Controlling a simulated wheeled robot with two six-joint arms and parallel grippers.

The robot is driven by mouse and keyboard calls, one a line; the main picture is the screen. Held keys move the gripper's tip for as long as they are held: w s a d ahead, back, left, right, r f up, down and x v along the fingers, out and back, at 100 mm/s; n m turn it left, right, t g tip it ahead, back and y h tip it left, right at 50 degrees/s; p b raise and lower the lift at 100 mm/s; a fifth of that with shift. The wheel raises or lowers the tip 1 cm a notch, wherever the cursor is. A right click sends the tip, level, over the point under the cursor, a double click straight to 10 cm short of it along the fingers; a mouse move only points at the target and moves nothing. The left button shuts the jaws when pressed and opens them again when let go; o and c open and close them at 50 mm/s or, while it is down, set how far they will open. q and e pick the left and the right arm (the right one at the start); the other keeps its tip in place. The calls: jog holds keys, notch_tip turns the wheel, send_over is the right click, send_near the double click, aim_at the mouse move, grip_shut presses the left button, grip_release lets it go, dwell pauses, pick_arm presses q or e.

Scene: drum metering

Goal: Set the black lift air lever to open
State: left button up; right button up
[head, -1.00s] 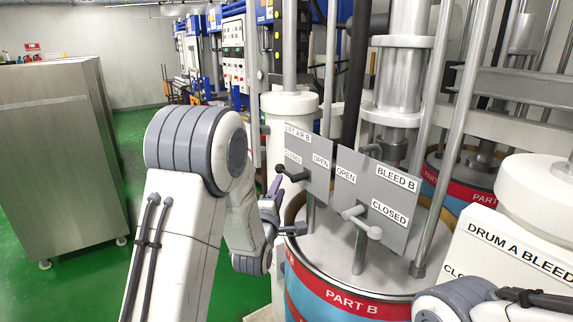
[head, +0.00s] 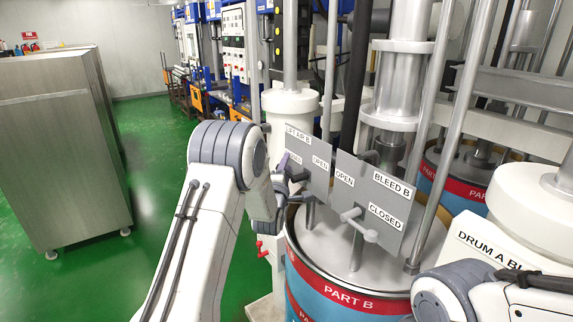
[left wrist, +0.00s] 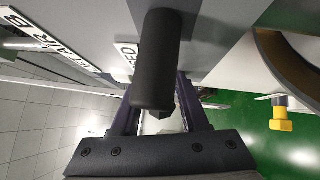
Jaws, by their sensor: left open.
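The black lift air lever shows in the left wrist view as a dark round handle (left wrist: 157,55), large and close. Its end reaches between the two purple fingers of my open left gripper (left wrist: 160,115); I cannot tell if they touch it. In the head view my left gripper (head: 291,181) is at the lower left of the grey LIFT AIR B plate (head: 318,180). It covers the lever and part of the CLOSED label there; the OPEN label is to the right. My right gripper is out of view.
The BLEED B plate (head: 372,205) with its light grey lever (head: 358,224) is just right. The PART B drum (head: 345,299) stands below. A red handle (head: 262,249) is below my left gripper. A steel cabinet (head: 55,150) stands left, with clear green floor between.

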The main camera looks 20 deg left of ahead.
pick_arm(q)
grip_shut()
